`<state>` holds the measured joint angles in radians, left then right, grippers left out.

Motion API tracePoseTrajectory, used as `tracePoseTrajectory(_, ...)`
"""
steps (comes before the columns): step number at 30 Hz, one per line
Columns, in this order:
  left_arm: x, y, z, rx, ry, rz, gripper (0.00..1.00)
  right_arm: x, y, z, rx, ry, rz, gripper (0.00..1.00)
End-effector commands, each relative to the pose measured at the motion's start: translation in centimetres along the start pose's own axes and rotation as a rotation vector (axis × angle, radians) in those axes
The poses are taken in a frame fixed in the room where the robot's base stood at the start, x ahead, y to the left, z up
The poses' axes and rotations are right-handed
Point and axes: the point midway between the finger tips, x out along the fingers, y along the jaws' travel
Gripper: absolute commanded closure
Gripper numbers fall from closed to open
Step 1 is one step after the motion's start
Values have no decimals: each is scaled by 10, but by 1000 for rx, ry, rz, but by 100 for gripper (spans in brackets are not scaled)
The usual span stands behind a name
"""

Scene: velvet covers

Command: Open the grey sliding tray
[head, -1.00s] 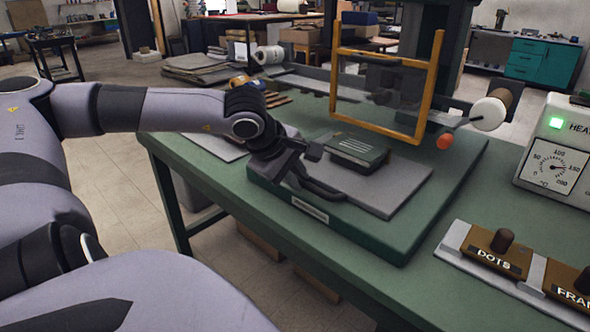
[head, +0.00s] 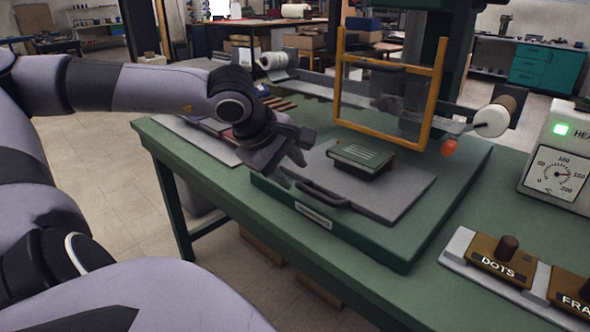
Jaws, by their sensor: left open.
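The grey sliding tray (head: 390,203) is a flat plate lying on the green press base (head: 400,248). Its dark bar handle (head: 323,195) is on the front-left edge, above a white label. A green book or cover (head: 362,156) lies on the tray, towards its back. My left gripper (head: 297,170) is open and empty, just left of and above the handle, apart from it. Its fingers point down and to the right. My right gripper is not in view.
An orange frame (head: 385,137) hangs over the tray's back. A holder with a "DOTS" block (head: 497,258) is at lower right. A heater box with a dial (head: 558,165) stands at right. More covers (head: 207,140) lie behind my left gripper.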

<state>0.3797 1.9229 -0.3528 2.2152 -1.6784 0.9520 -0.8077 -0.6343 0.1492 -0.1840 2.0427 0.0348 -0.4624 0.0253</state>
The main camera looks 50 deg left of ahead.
Motion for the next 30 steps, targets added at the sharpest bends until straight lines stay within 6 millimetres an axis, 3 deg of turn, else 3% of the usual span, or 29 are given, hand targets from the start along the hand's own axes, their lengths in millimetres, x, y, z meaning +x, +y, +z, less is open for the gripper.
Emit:
tracePoseTrajectory(9, -21, 0, 0, 1, 0, 0, 58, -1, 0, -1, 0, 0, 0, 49)
tracePoseTrajectory(30, -21, 0, 0, 1, -1, -1, 58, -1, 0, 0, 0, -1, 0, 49)
